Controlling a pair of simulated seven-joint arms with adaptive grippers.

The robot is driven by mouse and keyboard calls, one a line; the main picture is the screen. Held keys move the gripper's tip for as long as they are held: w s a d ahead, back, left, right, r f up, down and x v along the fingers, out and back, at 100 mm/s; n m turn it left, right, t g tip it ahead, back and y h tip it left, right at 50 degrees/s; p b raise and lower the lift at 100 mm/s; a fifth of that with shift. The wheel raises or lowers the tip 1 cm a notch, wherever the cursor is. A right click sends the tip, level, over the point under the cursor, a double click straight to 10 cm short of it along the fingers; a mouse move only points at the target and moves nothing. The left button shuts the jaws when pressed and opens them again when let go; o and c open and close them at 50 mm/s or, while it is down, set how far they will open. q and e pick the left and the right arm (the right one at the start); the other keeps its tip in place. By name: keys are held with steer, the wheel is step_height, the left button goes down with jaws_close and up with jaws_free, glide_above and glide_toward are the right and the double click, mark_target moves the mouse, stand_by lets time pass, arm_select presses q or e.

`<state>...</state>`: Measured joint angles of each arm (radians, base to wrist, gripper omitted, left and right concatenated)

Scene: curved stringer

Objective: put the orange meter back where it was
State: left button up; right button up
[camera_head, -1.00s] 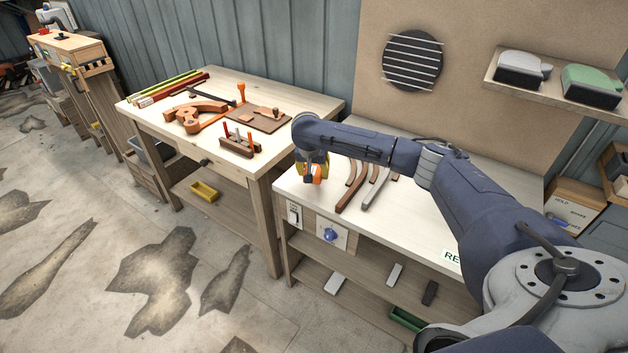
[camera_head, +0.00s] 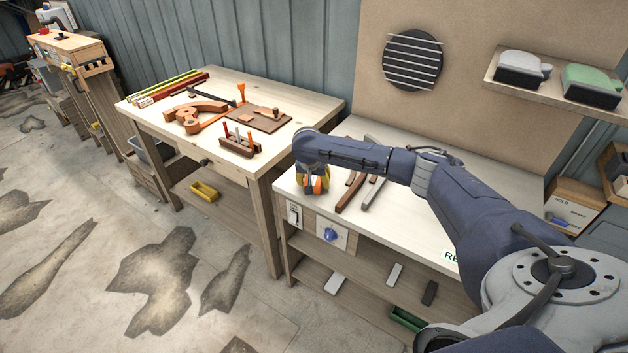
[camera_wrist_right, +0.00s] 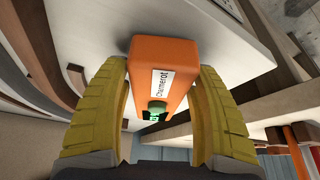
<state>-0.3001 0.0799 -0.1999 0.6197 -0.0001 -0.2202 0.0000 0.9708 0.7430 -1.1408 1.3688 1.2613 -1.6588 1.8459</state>
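In the head view the meter (camera_head: 315,186) and my right gripper (camera_head: 313,183) are low over the front left corner of the white-topped bench (camera_head: 400,226). I cannot tell whether the meter touches the top. My left gripper is not in view.
Curved brown and grey strips (camera_head: 352,192) lie on the bench right of the gripper. A blue knob (camera_head: 330,234) and a switch plate (camera_head: 294,213) are on its front. A wooden table (camera_head: 315,100) with tools stands at the left. A shelf (camera_head: 560,98) hangs at the right.

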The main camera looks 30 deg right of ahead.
steer(key=shift+o, duration=1)
